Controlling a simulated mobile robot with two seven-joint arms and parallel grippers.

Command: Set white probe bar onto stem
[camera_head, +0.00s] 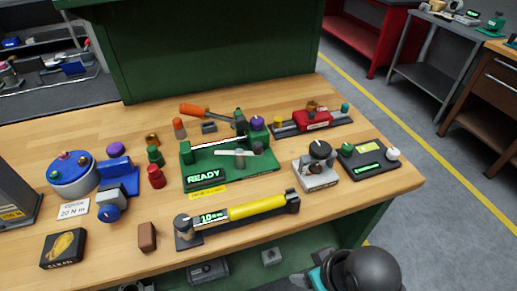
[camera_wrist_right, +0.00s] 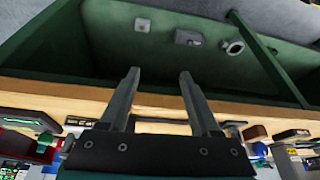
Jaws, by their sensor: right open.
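A white bar (camera_head: 236,153) lies across the green fixture with the READY display (camera_head: 205,178) in the middle of the wooden bench; I take it to be the probe bar. A grey block with a dark round knob on top (camera_head: 318,168) stands to its right; I cannot tell whether the stem is there or on the green fixture. My right gripper (camera_wrist_right: 159,74) is open and empty in the right wrist view, with the bench's front edge and the green lower compartment beyond it. My right arm shows at the lower right of the head view. My left gripper is not in view.
A yellow torque-wrench-like tool (camera_head: 255,207) lies along the bench's front. A dark box with a white knob (camera_head: 370,160) stands at the right, a red device (camera_head: 313,121) behind. A blue-topped round container (camera_head: 73,173) stands left. Bare wood lies at the front right.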

